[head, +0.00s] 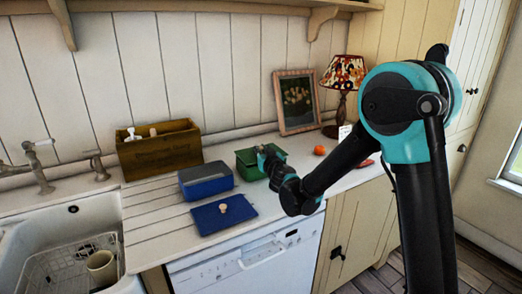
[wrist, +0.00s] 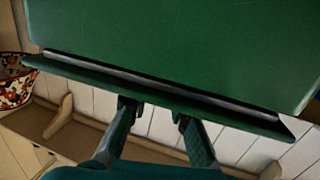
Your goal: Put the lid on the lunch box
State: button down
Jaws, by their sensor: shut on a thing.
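A blue lunch box (head: 207,190) stands on the white counter. A flat blue lid (head: 208,221) with a pale round knob lies on the counter in front of it. A green box (head: 246,172) is to the right of the blue box. My gripper (head: 268,160) is at the green box's right side in the head view and partly covers it. In the wrist view, a green surface with a projecting rim (wrist: 160,92) fills the top, and my fingers (wrist: 157,108) are shut at that rim. I cannot tell whether the green box is raised off the counter.
A wooden crate (head: 160,151) with white items stands behind, left of the blue box. The sink (head: 30,216) is at the left. A framed picture (head: 297,103), a lamp (head: 342,75) and an orange fruit (head: 319,151) are to the right. Bare counter (head: 150,222) lies left of the lid.

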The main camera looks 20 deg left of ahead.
jog(key=shift+f, duration=0.5)
jog(key=c, duration=1.7)
grip_release()
jog(key=shift+s, duration=0.1)
jog(key=shift+v, duration=5.4)
jog(key=shift+d+f, duration=0.1)
jog(key=shift+d, duration=0.05)
